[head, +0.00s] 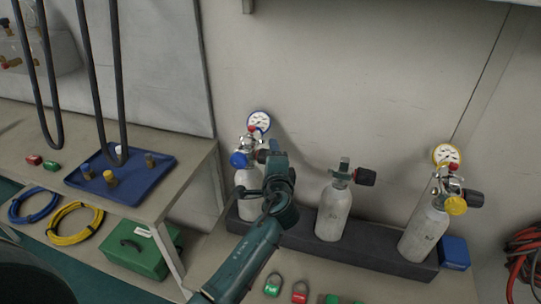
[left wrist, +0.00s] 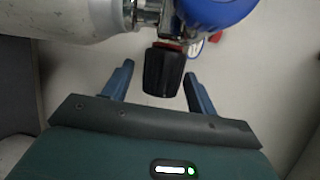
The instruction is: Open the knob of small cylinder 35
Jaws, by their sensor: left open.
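Three small grey-white cylinders stand in a dark rack (head: 380,252); I cannot read which is 35. The left cylinder (head: 246,182) carries a blue regulator (head: 238,160) and a gauge (head: 259,121), and my arm partly hides it. My left gripper (head: 270,158) is at its valve. In the left wrist view, the open left gripper (left wrist: 158,72) has a finger on either side of the black knob (left wrist: 163,72), with gaps visible. The middle cylinder (head: 333,212) has a black knob (head: 366,177) and no gauge. The right cylinder (head: 422,232) has a yellow regulator (head: 456,205). My right gripper is not in view.
A blue tray (head: 138,187) with fittings sits on the left bench, below dark hanging hoses (head: 120,80). Hose coils (head: 75,222) and a green case (head: 140,252) lie on the shelf below. Tags (head: 272,286) lie before the rack. A blue box (head: 455,252) stands at its right end.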

